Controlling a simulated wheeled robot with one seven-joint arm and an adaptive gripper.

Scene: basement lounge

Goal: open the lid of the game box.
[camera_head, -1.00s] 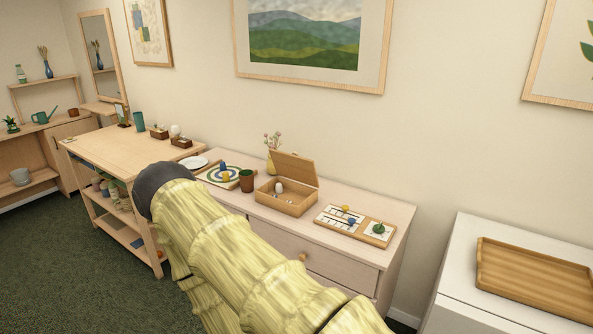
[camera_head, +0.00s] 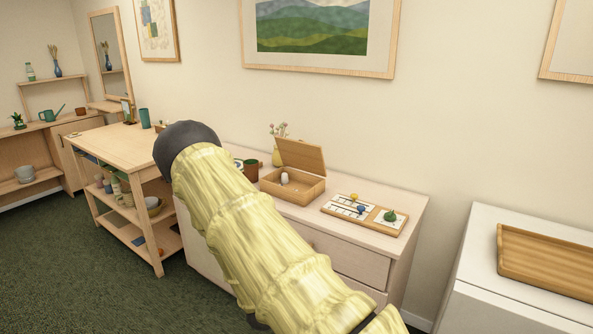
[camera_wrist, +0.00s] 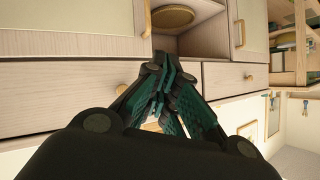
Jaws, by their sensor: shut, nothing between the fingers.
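The game box (camera_head: 293,188) is a light wooden box on top of the pale dresser. Its lid (camera_head: 300,154) stands raised at the back, tilted up, and a white egg-shaped piece (camera_head: 284,178) shows inside. My arm crosses the head view in front of the dresser, and its dark end is left of the box, apart from it. The fingers are hidden in the head view. In the wrist view my gripper (camera_wrist: 162,75) is shut and empty, facing cabinet fronts. The box is not in the wrist view.
A game board (camera_head: 363,212) with small pieces lies right of the box. A wooden tray (camera_head: 548,262) lies on the white cabinet. A wooden table (camera_head: 110,143) stands at left.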

